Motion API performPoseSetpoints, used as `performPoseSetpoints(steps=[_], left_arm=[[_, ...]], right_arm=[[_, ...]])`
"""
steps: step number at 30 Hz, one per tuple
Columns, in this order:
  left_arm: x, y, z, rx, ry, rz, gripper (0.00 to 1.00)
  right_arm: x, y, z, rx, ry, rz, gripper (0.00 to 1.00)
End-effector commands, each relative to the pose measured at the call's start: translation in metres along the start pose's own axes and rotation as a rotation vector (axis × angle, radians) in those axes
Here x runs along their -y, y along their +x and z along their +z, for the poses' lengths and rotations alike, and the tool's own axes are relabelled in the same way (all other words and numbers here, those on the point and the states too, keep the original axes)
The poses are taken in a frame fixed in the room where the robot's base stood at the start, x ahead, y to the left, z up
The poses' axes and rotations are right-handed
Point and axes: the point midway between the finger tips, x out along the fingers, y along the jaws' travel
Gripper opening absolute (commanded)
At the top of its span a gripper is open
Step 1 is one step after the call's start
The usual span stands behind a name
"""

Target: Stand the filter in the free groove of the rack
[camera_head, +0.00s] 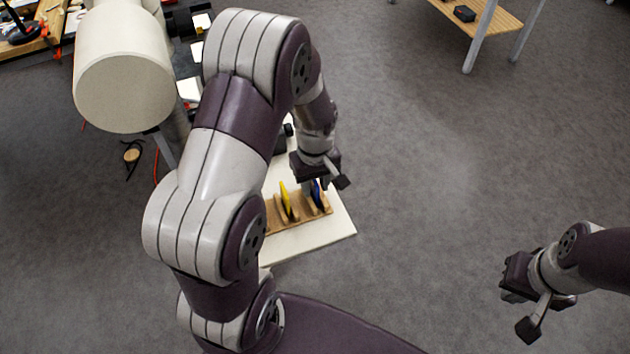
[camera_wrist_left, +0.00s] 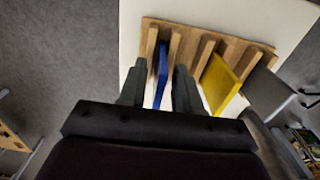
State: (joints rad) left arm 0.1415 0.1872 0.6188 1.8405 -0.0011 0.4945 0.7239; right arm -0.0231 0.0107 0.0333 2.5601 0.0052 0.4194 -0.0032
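The wooden rack (camera_head: 275,219) has several upright slats and also shows in the left wrist view (camera_wrist_left: 192,30). A thin blue filter (camera_head: 317,194) stands upright at one end of it; in the left wrist view the blue filter (camera_wrist_left: 161,75) lies between my fingers. A yellow filter (camera_head: 285,195) stands in another groove, also in the left wrist view (camera_wrist_left: 219,82). My left gripper (camera_head: 316,182) is open over the blue filter, with gaps showing on both sides. My right gripper (camera_head: 513,284) is far right, away from the rack; its fingers are unclear.
The rack stands on a white tabletop (camera_head: 338,228), with its edge close by. A large cream cylinder (camera_head: 122,85) stands at upper left. A wooden table (camera_head: 505,22) is at the back. Open floor lies right.

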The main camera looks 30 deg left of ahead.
Motion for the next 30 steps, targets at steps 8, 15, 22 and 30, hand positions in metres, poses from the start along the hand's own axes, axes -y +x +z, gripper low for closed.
performPoseSetpoints(steps=[8, 15, 22, 30], left_arm=[[0.000, -0.001, 0.000, 0.000, 0.000, 0.000, 0.38], [-0.001, -0.041, -0.001, -0.006, 0.000, 0.005, 0.38], [-0.001, -0.100, -0.001, -0.004, 0.000, 0.003, 0.38], [0.004, -0.113, 0.023, -0.016, 0.199, 0.014, 0.38]], right_arm=[[0.000, -0.001, 0.000, 0.000, 0.000, 0.000, 0.00], [0.000, 0.001, 0.000, 0.000, 0.000, 0.000, 0.00], [0.000, 0.004, 0.001, 0.000, 0.000, 0.000, 0.00], [0.000, 0.005, 0.001, 0.000, 0.000, 0.000, 0.00]])
